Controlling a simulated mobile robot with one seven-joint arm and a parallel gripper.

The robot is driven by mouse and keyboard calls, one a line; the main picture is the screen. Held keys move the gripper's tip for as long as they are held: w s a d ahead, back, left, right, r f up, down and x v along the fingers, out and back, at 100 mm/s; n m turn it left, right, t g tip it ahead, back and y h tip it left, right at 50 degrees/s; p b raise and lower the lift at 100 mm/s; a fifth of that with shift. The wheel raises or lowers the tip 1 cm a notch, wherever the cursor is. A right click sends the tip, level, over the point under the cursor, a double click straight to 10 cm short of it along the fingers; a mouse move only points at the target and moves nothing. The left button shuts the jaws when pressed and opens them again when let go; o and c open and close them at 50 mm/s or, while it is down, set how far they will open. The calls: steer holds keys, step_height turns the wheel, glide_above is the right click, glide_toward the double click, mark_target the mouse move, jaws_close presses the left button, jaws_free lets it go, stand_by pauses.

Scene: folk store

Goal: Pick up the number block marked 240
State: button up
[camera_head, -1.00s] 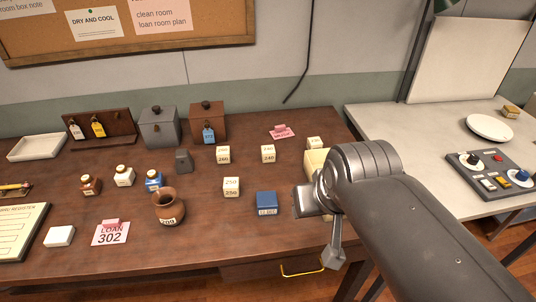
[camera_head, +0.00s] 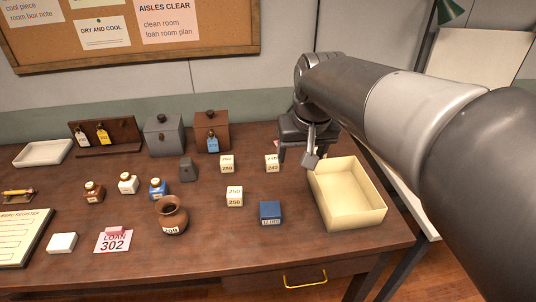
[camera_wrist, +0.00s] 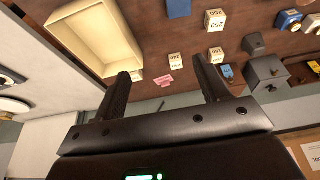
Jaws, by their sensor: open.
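The cream block marked 240 (camera_head: 272,164) stands on the brown table, left of the pale yellow tray. In the wrist view a cream block that appears to be the same one (camera_wrist: 175,60) shows between and beyond my fingertips. My gripper (camera_head: 297,157) is just right of the block in the head view, above the table, with its fingers apart and nothing between them. It also shows in the wrist view (camera_wrist: 163,70). I cannot tell its exact height. Another cream block (camera_wrist: 137,75) is partly hidden by a finger in the wrist view.
Nearby stand the 260 block (camera_head: 227,164), the 250 block (camera_head: 234,197), a blue box (camera_head: 270,212) and the pale yellow tray (camera_head: 378,215). A pink tag (camera_wrist: 163,80) lies behind the 240 block. Lidded boxes (camera_head: 212,132) stand at the back. Bare table lies between the blocks.

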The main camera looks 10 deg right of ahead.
steer(key=w+f+g, duration=0.2)
steer(key=w+f, duration=0.2)
steer(key=w, duration=1.2)
steer(key=g, duration=0.2)
glide_toward(272, 158)
steer(key=shift+w+a, duration=0.1)
steer(key=shift+a, duration=0.1)
steer(key=shift+w+f, duration=0.1)
steer(key=shift+f, duration=0.3)
step_height(272, 158, down, 5)
steer(key=shift+r, duration=0.2)
steer(key=shift+s+d+f, duration=0.1)
steer(key=shift+s+f, duration=0.05)
steer(key=shift+f, duration=1.3)
steer(key=shift+s+d+f, duration=0.1)
steer(key=shift+s+f, duration=0.1)
steer(key=shift+f, duration=1.25)
steer(key=shift+c, duration=0.5)
